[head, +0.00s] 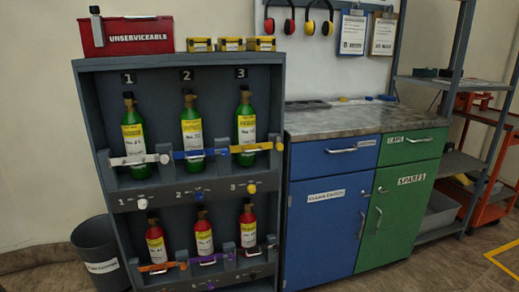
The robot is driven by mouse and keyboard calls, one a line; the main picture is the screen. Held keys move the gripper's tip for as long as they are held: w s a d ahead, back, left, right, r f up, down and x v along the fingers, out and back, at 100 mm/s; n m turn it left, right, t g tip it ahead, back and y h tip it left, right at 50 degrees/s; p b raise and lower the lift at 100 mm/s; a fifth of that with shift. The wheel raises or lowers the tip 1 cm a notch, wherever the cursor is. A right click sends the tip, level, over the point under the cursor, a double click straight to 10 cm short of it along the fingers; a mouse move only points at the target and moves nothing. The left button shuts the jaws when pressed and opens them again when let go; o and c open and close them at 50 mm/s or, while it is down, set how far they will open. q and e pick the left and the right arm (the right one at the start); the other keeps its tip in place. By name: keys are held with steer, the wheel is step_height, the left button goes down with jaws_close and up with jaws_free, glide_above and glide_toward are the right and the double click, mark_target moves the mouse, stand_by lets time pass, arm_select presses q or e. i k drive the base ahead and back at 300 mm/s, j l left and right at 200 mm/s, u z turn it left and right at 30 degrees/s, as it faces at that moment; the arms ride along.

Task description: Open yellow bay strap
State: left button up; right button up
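The yellow strap (257,147) runs across the front of the green cylinder (246,122) in bay 3, at the upper right of the grey rack (95,165). Neither of my grippers is in the head view.
A white strap (130,160) and a blue strap (190,155) cross the green cylinders in bays 1 and 2. Red cylinders (203,235) stand below. A cabinet with a blue door (325,235) adjoins the rack's right side. A bin (97,250) stands left.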

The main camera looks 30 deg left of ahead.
mark_target(254, 147)
steer(key=i+j, duration=0.1)
steer(key=j, duration=0.6)
steer(key=i+j, duration=0.15)
steer(key=j, duration=0.2)
steer(key=i+j+u, duration=0.1)
steer(key=j+u, duration=0.25)
steer(key=i+j+u, duration=0.2)
steer(key=j+u, duration=0.15)
